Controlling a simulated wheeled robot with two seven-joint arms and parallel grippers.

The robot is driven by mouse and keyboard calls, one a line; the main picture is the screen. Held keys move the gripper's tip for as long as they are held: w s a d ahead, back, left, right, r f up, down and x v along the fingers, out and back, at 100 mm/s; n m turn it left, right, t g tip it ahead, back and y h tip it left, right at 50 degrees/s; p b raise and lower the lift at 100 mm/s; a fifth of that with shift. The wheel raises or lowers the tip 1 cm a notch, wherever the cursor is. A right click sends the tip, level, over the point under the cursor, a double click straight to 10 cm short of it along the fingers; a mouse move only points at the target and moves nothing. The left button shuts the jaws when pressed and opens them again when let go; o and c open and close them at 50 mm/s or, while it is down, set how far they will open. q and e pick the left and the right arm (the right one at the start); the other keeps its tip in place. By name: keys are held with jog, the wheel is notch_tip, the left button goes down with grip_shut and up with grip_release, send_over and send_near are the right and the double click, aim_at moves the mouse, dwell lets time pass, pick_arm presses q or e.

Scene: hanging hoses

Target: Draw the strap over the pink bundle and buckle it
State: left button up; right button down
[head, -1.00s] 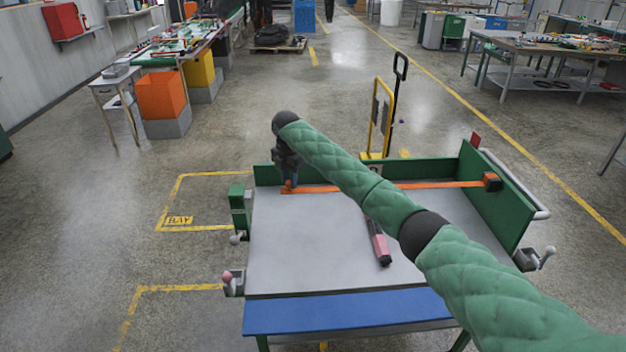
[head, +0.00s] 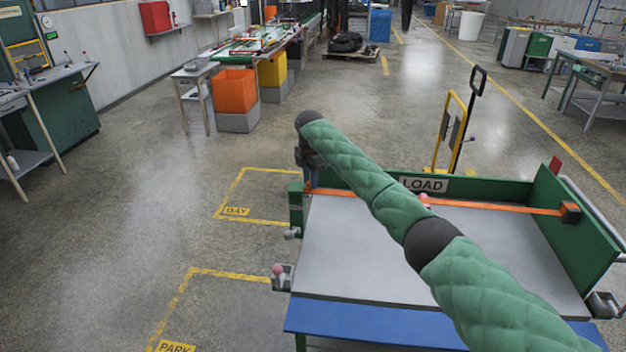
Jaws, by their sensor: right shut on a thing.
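The orange strap (head: 490,206) runs from a dark block (head: 570,211) at the right wall along the back of the cart's grey deck. My right arm crosses the deck. Its gripper (head: 309,187) is shut on the strap's left end, close beside a green post (head: 296,207) at the back left corner. The fingertips are small and partly hidden, and I cannot tell whether the strap touches the post. A small pink patch (head: 424,199), seemingly part of the pink bundle, shows behind my arm near the strap; the rest is hidden. My left gripper is out of view.
The cart has a green back board with a LOAD sign (head: 424,185). A crank with a pink knob (head: 279,271) sits at the front left, another crank (head: 603,305) at the front right. A yellow hand truck (head: 449,130) stands behind. Floor to the left is clear.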

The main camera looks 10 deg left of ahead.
aim_at(309, 182)
jog(key=shift+a+r, duration=0.1)
jog(key=shift+r, duration=0.05)
jog(key=c, duration=1.5)
grip_release()
jog(key=shift+c, duration=0.2)
jog(key=shift+o, duration=0.7)
jog(key=shift+a, duration=0.2)
jog(key=shift+d, duration=0.15)
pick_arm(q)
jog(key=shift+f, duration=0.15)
